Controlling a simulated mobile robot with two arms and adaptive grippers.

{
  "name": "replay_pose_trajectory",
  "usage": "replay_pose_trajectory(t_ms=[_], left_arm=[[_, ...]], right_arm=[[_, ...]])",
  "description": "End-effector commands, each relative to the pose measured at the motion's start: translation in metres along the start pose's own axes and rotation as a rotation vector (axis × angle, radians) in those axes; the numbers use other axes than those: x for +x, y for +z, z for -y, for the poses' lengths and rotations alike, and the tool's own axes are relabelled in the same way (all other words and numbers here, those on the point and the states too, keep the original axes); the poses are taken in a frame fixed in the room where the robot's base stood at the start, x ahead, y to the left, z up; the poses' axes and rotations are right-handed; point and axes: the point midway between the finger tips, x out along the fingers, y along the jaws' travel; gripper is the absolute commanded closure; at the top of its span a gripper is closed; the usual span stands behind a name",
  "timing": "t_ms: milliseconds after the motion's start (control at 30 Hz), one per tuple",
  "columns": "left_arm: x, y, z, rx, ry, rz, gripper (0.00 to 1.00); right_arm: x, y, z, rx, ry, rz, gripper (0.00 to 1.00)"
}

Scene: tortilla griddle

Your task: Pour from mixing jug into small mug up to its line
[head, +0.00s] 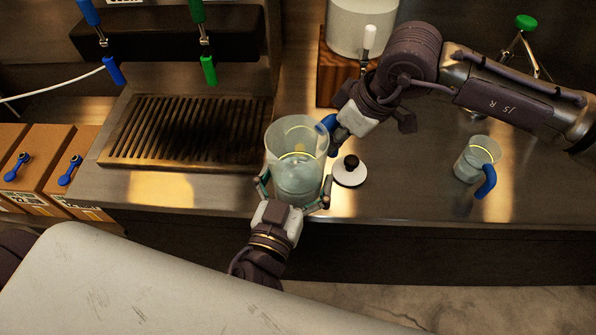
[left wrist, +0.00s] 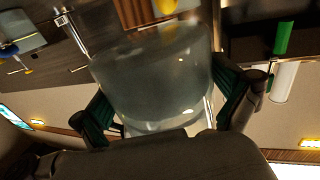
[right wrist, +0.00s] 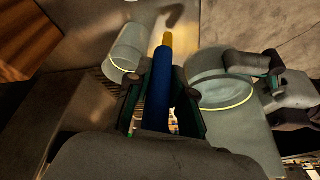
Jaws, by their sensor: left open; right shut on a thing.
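The mixing jug (head: 297,160) is a large clear vessel with a blue handle and a yellow line, at the counter's front edge in the head view. It looks roughly upright; I cannot tell its liquid level. My right gripper (head: 336,127) is shut on the jug's blue handle, which fills the middle of the right wrist view (right wrist: 158,90). My left gripper (head: 296,194) is open, its fingers on either side of the jug body, as the left wrist view of the jug (left wrist: 155,80) shows. The small mug (head: 474,160), clear with a yellow line and blue handle, stands upright to the right.
A white lid with a black knob (head: 350,175) lies just right of the jug. A slatted drip tray (head: 180,163) is at left under blue and green taps. A white container on a wooden block (head: 333,75) stands behind. Counter between lid and mug is clear.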

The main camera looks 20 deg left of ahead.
Motion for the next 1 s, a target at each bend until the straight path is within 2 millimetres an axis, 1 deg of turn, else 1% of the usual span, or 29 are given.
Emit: replay_pose_trajectory(t_ms=[133,167,200,467,500,533,567,700,1000], left_arm=[[-0.0002,0.0001,-0.0002,0.000,0.000,0.000,0.00],[-0.0002,0.0001,-0.0002,0.000,0.000,0.000,0.02],[-0.0002,0.0001,-0.0001,0.000,0.000,0.000,0.08],[-0.0004,0.0001,-0.0002,0.000,0.001,0.000,0.52],[-0.0004,0.0001,-0.0003,0.000,0.001,0.000,0.58],[-0.0004,0.0001,-0.0003,0.000,0.001,0.000,0.62],[-0.0003,-0.0011,-0.0003,0.000,0.001,-0.002,0.63],[-0.0003,-0.0010,-0.0003,0.000,0.001,-0.002,0.63],[-0.0003,-0.0010,-0.0002,0.000,0.001,-0.002,0.63]], right_arm=[[-0.0007,-0.0007,0.0000,0.000,0.000,-0.002,1.00],[-0.0007,-0.0007,0.0000,0.000,0.000,-0.002,1.00],[-0.0007,-0.0007,0.0000,0.000,0.000,-0.002,1.00],[-0.0007,-0.0008,0.0002,0.000,0.000,-0.002,1.00],[-0.0007,-0.0008,0.0002,0.000,0.000,-0.002,1.00],[-0.0007,-0.0008,0.0002,0.000,0.000,-0.002,1.00],[-0.0007,-0.0008,0.0003,0.000,0.000,-0.002,0.73],[-0.0006,-0.0006,0.0002,0.000,0.000,-0.002,0.50],[-0.0004,-0.0002,0.0002,0.000,0.000,-0.001,0.49]])
